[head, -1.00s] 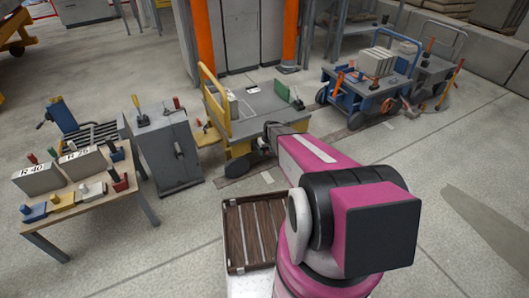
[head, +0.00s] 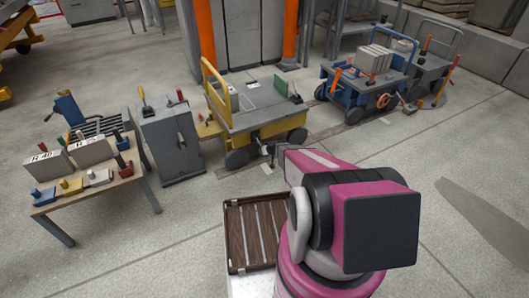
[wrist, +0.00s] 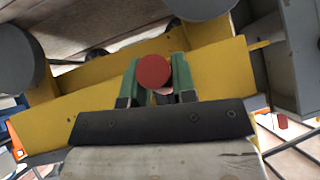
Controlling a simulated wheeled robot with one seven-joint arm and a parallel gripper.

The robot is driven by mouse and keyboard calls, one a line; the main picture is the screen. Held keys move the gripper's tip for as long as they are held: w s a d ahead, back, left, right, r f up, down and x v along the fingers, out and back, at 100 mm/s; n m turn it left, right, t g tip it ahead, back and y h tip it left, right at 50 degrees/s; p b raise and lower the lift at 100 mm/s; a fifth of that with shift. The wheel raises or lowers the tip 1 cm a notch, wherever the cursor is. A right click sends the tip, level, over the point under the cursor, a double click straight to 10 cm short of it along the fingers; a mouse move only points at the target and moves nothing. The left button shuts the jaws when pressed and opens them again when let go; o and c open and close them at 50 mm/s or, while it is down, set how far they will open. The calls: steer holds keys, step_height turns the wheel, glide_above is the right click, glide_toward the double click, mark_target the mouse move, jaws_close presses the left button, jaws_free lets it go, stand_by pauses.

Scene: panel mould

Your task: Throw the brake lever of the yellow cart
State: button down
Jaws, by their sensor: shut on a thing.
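The yellow cart (head: 262,135) stands at the middle back of the head view, with a grey deck and a yellow push handle (head: 215,92). In the wrist view its yellow side (wrist: 75,118) runs across the picture. My gripper (wrist: 153,80) has green fingers, shut on a round red knob (wrist: 153,71) of the brake lever, seen end-on. The lever's shaft is mostly hidden behind the knob and fingers. In the head view my gripper (head: 271,152) is small, low at the cart's near side; the lever cannot be made out there.
A grey cabinet (head: 172,145) with levers on top stands left of the cart. A table (head: 125,178) with small coloured lever blocks is further left. A blue cart (head: 355,88) stands at the back right. Open floor (head: 440,160) lies to the right.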

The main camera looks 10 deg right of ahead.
steer(key=shift+w+a+f+t+y, duration=0.1)
steer(key=shift+w+f+t+y, duration=0.2)
steer(key=shift+f+t, duration=0.35)
steer(key=shift+w+f+t+y, duration=0.15)
steer(key=shift+f+t+y, duration=0.15)
steer(key=shift+f+t, duration=0.3)
steer(key=c, duration=0.9)
jaws_free()
steer(key=v, duration=1)
steer(key=shift+s, duration=0.35)
